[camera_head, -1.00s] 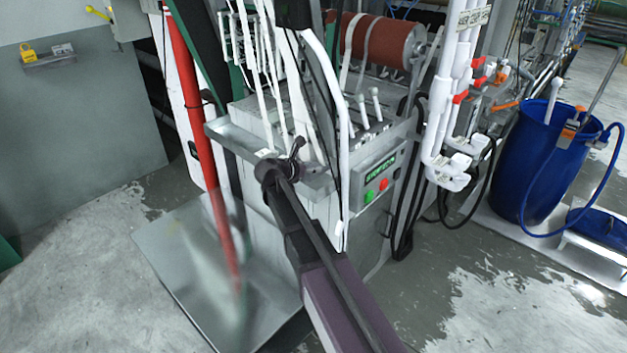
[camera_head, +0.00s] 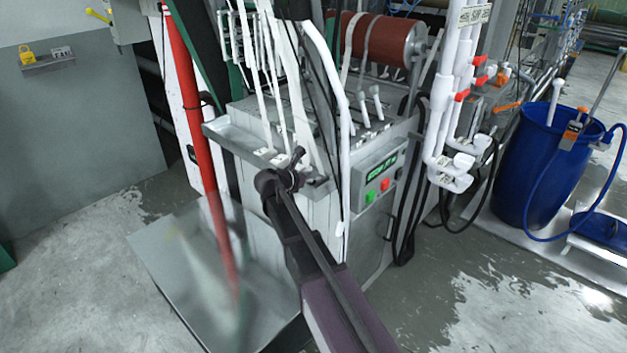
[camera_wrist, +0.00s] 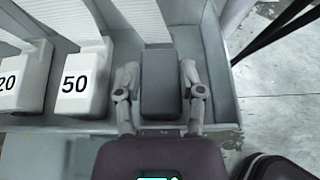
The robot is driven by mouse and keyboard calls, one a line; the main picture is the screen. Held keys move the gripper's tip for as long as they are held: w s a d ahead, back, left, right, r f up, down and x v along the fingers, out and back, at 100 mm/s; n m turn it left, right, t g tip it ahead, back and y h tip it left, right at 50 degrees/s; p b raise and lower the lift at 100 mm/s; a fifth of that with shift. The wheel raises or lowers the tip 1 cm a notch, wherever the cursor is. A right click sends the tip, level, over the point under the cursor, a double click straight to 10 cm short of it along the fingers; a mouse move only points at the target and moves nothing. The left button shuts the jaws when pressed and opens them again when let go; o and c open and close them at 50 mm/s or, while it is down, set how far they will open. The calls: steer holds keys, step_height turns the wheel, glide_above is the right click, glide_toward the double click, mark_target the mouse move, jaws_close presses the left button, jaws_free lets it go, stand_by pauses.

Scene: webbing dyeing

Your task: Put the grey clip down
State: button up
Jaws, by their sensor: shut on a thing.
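The grey clip (camera_wrist: 161,85) is a dark grey block in the middle of the wrist view. My gripper (camera_wrist: 160,85) has one finger on each side of it and is shut on it. The clip is over or in a pale metal tray, in line with a white strap behind it; I cannot tell whether it touches the tray. In the head view my gripper (camera_head: 290,172) is at the right part of the tray (camera_head: 240,148) on the machine's front, and the clip is too small to make out there.
A white block marked 50 (camera_wrist: 75,85) and another marked 20 (camera_wrist: 15,82) stand left of the clip. White straps run up behind them. A control panel (camera_head: 380,180) is right of my gripper. A red post (camera_head: 195,100) stands to the left, a blue barrel (camera_head: 545,165) far right.

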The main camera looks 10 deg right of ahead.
steer(key=shift+f, duration=0.15)
steer(key=o, duration=1.2)
steer(key=shift+r, duration=0.25)
steer(key=shift+s+a+r, duration=0.1)
steer(key=shift+s+a, duration=0.05)
steer(key=shift+a, duration=0.05)
steer(key=shift+p+v, duration=2.3)
steer(key=shift+v, duration=3.4)
